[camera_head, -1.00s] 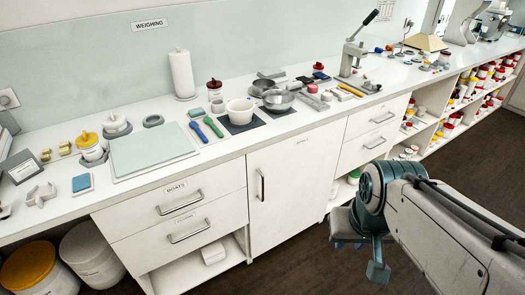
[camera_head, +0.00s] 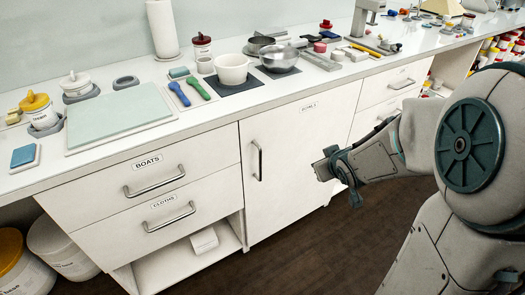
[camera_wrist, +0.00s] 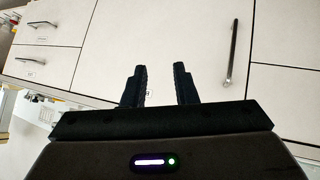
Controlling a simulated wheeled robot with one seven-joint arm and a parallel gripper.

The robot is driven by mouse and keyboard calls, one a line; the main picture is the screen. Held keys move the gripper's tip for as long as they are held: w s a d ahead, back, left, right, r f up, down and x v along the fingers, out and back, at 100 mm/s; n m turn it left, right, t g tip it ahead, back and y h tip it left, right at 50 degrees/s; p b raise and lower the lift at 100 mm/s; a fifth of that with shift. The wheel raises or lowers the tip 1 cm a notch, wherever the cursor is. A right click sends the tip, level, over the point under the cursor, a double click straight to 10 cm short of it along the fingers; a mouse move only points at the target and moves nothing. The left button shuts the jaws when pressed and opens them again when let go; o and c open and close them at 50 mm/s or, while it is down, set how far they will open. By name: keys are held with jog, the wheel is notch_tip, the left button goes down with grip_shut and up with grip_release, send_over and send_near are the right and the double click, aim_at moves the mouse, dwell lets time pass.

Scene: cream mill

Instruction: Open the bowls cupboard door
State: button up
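The bowls cupboard door (camera_head: 292,170) is a white panel, shut, under the counter with a small label near its top right. Its vertical metal handle (camera_head: 257,160) is on the door's left side. In the wrist view, which looks upside down, the handle (camera_wrist: 229,55) stands right of the fingers, and the door (camera_wrist: 180,35) fills the middle. My gripper (camera_head: 325,165) is in front of the door's right part, to the right of the handle and apart from it. The wrist view shows my gripper (camera_wrist: 161,85) open, with nothing between its fingers.
Left of the door are the boats drawer (camera_head: 150,175) and the cloths drawer (camera_head: 170,215), with an open shelf below. More drawers (camera_head: 392,88) are to the right. The counter (camera_head: 225,103) above holds a white bowl (camera_head: 231,69) and a metal bowl (camera_head: 279,58). Dark floor (camera_head: 310,240) is clear in front.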

jog(key=w+a+f+n+t+y+b, duration=0.1)
jog(key=w+a+f+y+b, duration=0.1)
jog(key=a+f+y+b, duration=0.3)
jog(key=w+f+n+t+b, duration=0.1)
jog(key=w+f+b, duration=0.1)
jog(key=f, duration=0.4)
jog(key=n+t+y+b, duration=0.1)
jog(key=n+y+b, duration=0.1)
jog(key=y+b, duration=0.6)
send_over(260, 179)
jog(key=f, duration=0.1)
jog(key=f+h, duration=0.1)
jog(key=shift+w+f+b, duration=0.3)
jog(key=shift+f+b, duration=0.05)
jog(key=shift+f, duration=0.05)
jog(key=shift+c, duration=0.4)
grip_shut()
